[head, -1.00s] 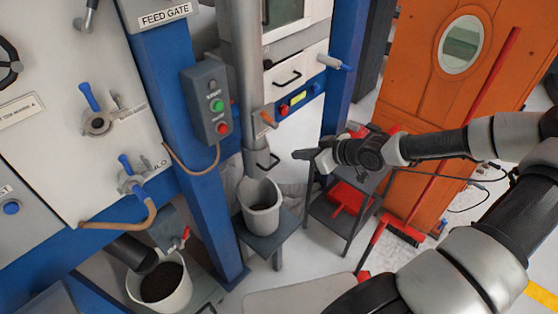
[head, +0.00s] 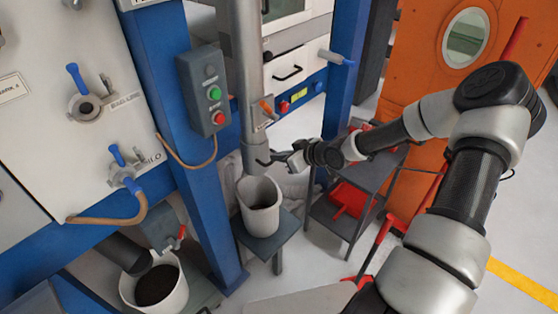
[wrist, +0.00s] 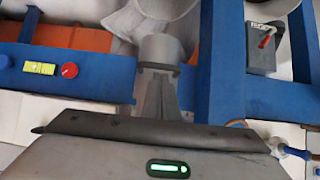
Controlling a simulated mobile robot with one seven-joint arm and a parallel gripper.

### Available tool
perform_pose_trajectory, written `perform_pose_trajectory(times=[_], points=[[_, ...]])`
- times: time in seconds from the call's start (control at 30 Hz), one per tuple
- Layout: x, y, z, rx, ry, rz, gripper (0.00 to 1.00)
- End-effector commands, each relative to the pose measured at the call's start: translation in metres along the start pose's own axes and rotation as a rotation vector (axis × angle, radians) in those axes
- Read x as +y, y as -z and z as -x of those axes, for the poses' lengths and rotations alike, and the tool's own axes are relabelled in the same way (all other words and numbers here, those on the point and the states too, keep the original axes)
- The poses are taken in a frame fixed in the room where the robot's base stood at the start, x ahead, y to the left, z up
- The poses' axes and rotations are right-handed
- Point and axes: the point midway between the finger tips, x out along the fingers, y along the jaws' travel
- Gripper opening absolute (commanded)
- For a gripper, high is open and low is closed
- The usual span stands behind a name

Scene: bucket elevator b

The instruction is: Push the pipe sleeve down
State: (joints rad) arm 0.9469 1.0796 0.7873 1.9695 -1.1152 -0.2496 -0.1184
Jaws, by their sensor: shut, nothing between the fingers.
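The pipe sleeve (head: 255,155) is the grey lower end of a vertical pipe. Its bottom is just above a white bucket (head: 259,222). A small dark handle (head: 266,161) sticks out from its right side. My gripper (head: 281,158) is shut and empty, right beside this handle at about its height. I cannot tell whether they touch. In the wrist view the shut fingers (wrist: 160,95) point at the grey sleeve (wrist: 160,48), with a dark bar across in front of it.
The bucket stands on a small grey stand beside a blue post (head: 190,170). An orange lever (head: 266,108) is on the pipe above the sleeve. A grey cart (head: 350,215) is right of the bucket. A button box (head: 205,93) hangs on the post.

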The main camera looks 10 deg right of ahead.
Motion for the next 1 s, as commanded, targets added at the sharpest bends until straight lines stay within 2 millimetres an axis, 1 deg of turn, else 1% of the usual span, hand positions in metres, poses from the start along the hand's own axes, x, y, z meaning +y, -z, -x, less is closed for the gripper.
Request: perform_pose_trajectory(times=[0.1, 0.4, 0.47, 0.57, 0.8, 0.9, 1.0], points=[[0.0, -0.003, -0.004, 0.001, 0.0, 0.001, 0.0], [0.0, -0.004, -0.004, 0.001, 0.0, 0.001, 0.0], [0.0, -0.006, -0.006, 0.0, 0.001, 0.001, 0.0], [-0.001, -0.021, -0.016, -0.001, 0.002, 0.0, 0.0], [0.0, -0.078, -0.056, -0.001, 0.002, 0.0, 0.0], [0.0, -0.095, -0.068, 0.0, 0.001, 0.002, 0.0], [0.0, -0.105, -0.075, 0.0, 0.001, 0.001, 0.0]])
